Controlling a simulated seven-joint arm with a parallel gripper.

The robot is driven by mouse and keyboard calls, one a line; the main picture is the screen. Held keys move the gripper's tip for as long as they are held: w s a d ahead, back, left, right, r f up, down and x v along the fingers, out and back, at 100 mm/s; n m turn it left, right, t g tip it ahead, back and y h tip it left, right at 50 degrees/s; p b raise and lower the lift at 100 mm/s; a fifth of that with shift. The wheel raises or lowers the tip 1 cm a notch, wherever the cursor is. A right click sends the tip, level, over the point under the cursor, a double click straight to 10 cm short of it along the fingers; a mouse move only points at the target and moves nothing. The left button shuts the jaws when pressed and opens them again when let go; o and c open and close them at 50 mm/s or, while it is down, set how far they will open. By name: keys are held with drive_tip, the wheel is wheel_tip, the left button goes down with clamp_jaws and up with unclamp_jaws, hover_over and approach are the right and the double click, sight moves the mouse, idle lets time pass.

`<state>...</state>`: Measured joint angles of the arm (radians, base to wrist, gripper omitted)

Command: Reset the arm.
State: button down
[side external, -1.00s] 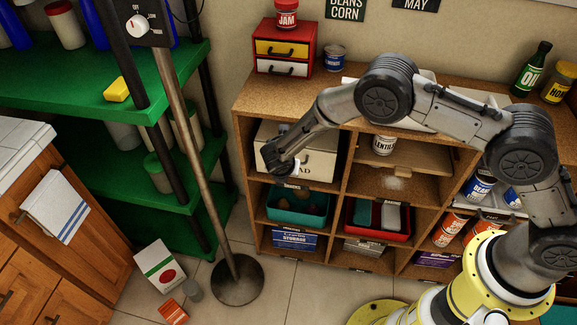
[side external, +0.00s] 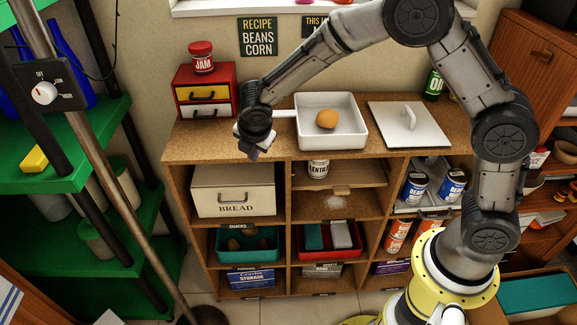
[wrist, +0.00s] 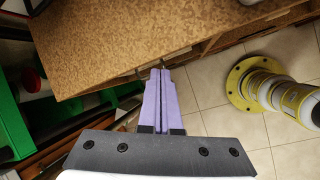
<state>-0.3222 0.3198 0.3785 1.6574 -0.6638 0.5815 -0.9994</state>
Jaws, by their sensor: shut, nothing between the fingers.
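My gripper (side external: 252,153) is at the front left edge of the wooden cabinet's top, above the bread box and left of the white pan. In the wrist view its pale purple fingers (wrist: 160,78) are pressed together with nothing between them. Beyond the fingertips are the cabinet edge and the tiled floor. My arm is raised in an arch over the cabinet from the right.
The cabinet top (side external: 240,148) holds a red drawer box (side external: 203,80) with a jam jar, a white pan (side external: 345,100) with a round orange-brown item, and a white lid (side external: 420,130). A cream bread box (side external: 235,175) sits below. A pole (side external: 110,170) stands left.

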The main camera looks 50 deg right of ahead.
drive_tip(key=s+d+r+m, duration=0.6)
drive_tip(key=s+r+m, duration=0.15)
drive_tip(key=r, duration=0.25)
drive_tip(key=s+d+r+m+y, duration=0.1)
drive_tip(key=s+r+m, duration=0.1)
drive_tip(key=s+m, duration=0.5)
drive_tip(key=s+d+r+m+t+y, duration=0.1)
drive_tip(key=s+r+m, duration=0.2)
drive_tip(key=s, duration=1.4)
drive_tip(key=m, duration=0.3)
drive_tip(key=shift+s+d+r+m+y, duration=0.15)
drive_tip(key=shift+s+r+m+y, duration=0.15)
drive_tip(key=shift+s+m, duration=0.05)
